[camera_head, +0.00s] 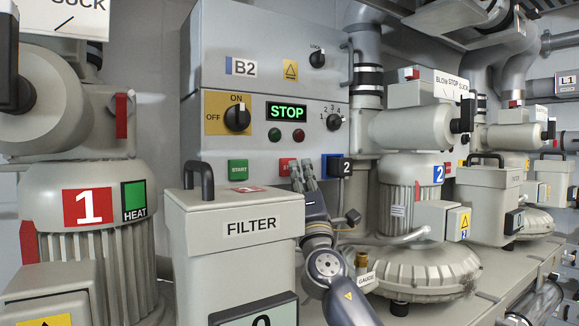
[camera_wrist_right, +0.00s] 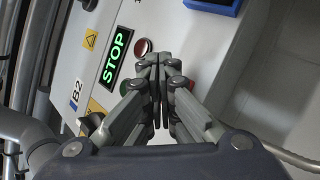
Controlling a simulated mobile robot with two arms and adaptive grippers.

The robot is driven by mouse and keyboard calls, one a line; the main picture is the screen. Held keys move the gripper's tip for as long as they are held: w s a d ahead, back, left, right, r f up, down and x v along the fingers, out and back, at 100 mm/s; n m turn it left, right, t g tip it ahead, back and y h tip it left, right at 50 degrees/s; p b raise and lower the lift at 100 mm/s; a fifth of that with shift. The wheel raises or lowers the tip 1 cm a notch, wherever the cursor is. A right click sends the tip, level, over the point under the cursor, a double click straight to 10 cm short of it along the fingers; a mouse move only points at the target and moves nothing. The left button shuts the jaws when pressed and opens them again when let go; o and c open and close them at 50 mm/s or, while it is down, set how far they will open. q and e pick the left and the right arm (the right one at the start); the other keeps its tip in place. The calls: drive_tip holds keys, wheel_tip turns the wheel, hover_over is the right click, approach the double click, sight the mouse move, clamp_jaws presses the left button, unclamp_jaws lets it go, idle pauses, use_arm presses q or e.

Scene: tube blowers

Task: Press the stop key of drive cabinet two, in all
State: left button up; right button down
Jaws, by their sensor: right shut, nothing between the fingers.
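Drive cabinet B2 (camera_head: 262,80) stands upright at the centre back, its green display (camera_head: 287,112) reading STOP. The red stop key (camera_head: 287,165) is low on its front, right of the green START key (camera_head: 238,170), and partly covered by my right gripper. My right gripper (camera_head: 301,168) is shut and empty, its fingertips pointing up at the key area. In the wrist view the closed fingertips (camera_wrist_right: 158,62) lie just right of the red lamp (camera_wrist_right: 143,47) and display (camera_wrist_right: 115,56). Whether they touch the key, I cannot tell. My left gripper is out of view.
A FILTER box (camera_head: 232,225) with a black handle stands in front of the cabinet, left of my arm. Blower 1 (camera_head: 85,205) is at the left, blower 2 (camera_head: 410,190) at the right.

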drive_tip(key=shift+s+d, duration=0.3)
drive_tip(key=shift+s, duration=0.2)
drive_tip(key=s+d+p, duration=0.1)
drive_tip(key=s+p, duration=0.1)
drive_tip(key=s+d+p, duration=0.2)
drive_tip(key=p, duration=0.1)
idle(0.3)
idle(0.5)
